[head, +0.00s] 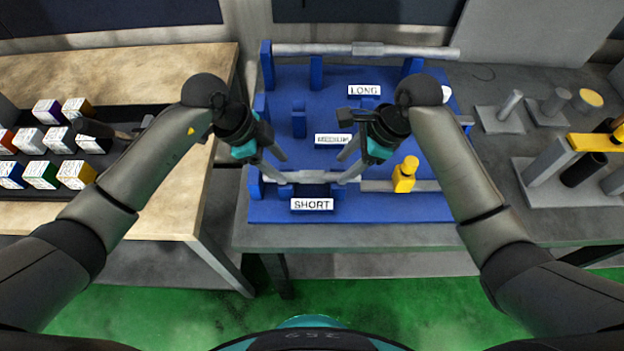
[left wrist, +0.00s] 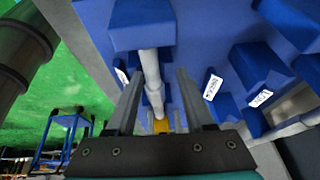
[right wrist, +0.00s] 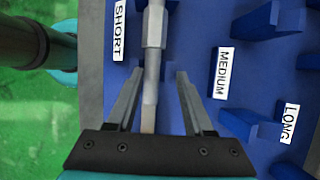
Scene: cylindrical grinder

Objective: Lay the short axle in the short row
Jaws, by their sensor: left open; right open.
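The short axle (head: 308,177) is a grey stepped rod with a thicker middle. It lies level across the blue supports of the row labelled SHORT (head: 312,204), at the rack's front. My left gripper (head: 281,168) is open, its fingers around the axle's left part; the axle (left wrist: 152,72) runs between them in the left wrist view. My right gripper (head: 348,168) is open, with the axle (right wrist: 152,75) between its fingers in the right wrist view. I cannot tell whether fingers touch it.
A yellow block (head: 405,175) stands just right of my right gripper, with a grey bar (head: 428,186) beside it. A long axle (head: 365,50) lies across the back of the blue rack (head: 380,210). Grey fixtures (head: 560,180) stand right; boxes (head: 42,175) sit on the left table.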

